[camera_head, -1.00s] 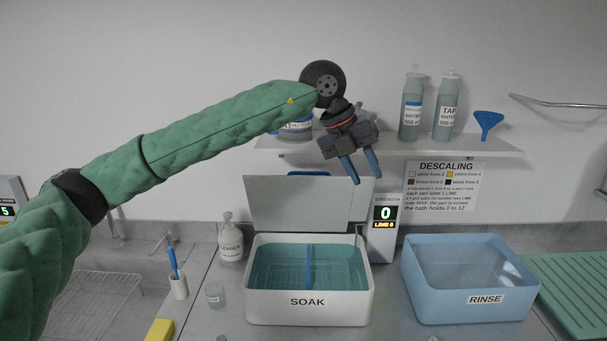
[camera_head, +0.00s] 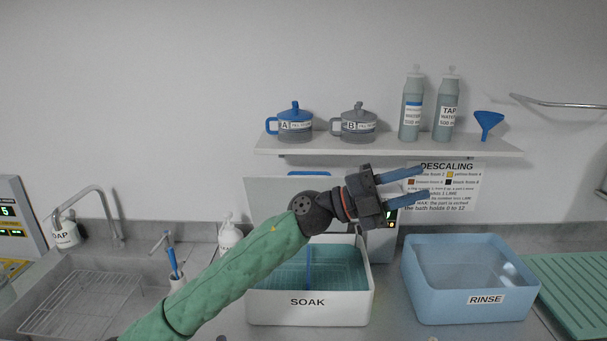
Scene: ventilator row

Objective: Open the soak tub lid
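The white soak tub (camera_head: 307,312) stands on the counter with teal liquid and a blue divider inside. Its lid (camera_head: 272,187) stands upright along the back edge, open, with a blue handle (camera_head: 309,174) at its top. My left gripper (camera_head: 427,183) is in front of and above the tub's right side, fingers pointing right, apart, with nothing between them. It does not touch the lid as far as I can see. My forearm and gripper hide part of the lid and the tub's back. My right gripper is not in view.
A blue rinse tub (camera_head: 470,306) stands to the right, beside a green drain mat (camera_head: 580,290). A shelf (camera_head: 390,146) above holds two lidded pots, bottles and a funnel (camera_head: 488,122). A display unit behind the tub is partly hidden. A sink with a rack is at left.

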